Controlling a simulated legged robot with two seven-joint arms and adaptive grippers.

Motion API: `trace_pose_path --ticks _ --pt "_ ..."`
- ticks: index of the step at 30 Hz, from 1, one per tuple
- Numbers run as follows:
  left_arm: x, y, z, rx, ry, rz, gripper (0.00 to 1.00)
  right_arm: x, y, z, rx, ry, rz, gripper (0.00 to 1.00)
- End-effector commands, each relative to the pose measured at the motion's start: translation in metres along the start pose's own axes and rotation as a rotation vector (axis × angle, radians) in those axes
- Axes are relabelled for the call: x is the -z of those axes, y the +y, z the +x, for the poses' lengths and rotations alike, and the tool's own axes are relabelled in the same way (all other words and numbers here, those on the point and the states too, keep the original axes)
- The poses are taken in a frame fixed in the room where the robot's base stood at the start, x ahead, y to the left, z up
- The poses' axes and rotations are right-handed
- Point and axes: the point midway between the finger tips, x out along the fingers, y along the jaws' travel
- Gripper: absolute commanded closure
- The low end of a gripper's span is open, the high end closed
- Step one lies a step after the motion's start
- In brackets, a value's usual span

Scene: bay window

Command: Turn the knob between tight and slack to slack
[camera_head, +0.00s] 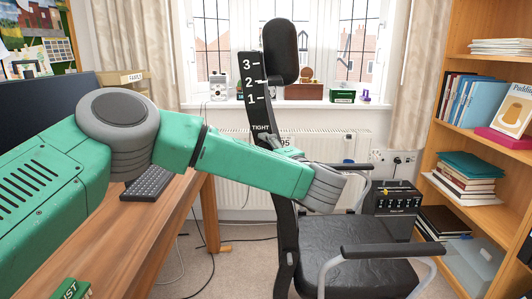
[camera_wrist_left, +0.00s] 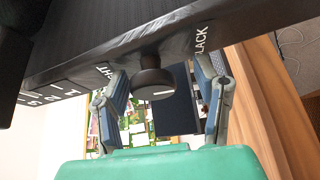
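The dark round knob (camera_wrist_left: 153,78) sticks out from the black chair post in the left wrist view. A short white mark shows on its face. The word SLACK is on the right of it, and a partly covered TIGHT is on the left. My left gripper (camera_wrist_left: 160,75) is open, its two fingers apart on either side of the knob with visible gaps. In the head view my left arm crosses in front of the post (camera_head: 258,110), which carries 3, 2, 1 and TIGHT. The arm hides the knob there. My right gripper is not in view.
The chair's black seat (camera_head: 345,255) and armrest (camera_head: 393,250) are below and right of my arm. A wooden desk (camera_head: 150,225) with a keyboard (camera_head: 148,184) is on the left. A bookshelf (camera_head: 455,165) stands on the right. A radiator (camera_head: 235,160) is behind the chair.

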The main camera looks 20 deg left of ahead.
Motion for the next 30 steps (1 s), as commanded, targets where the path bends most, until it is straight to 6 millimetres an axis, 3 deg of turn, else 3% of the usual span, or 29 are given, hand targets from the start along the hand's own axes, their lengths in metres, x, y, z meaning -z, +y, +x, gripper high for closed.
trace_pose_path --ticks 8,21,30 --pt "-0.001 0.003 -0.010 -0.003 -0.001 -0.003 0.44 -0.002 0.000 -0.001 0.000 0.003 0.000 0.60" --pt "-0.003 0.002 -0.095 -0.007 -0.005 0.000 0.44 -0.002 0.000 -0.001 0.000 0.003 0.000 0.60" --pt "-0.002 -0.002 -0.119 -0.001 0.000 0.002 0.44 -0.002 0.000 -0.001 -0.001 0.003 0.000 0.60"
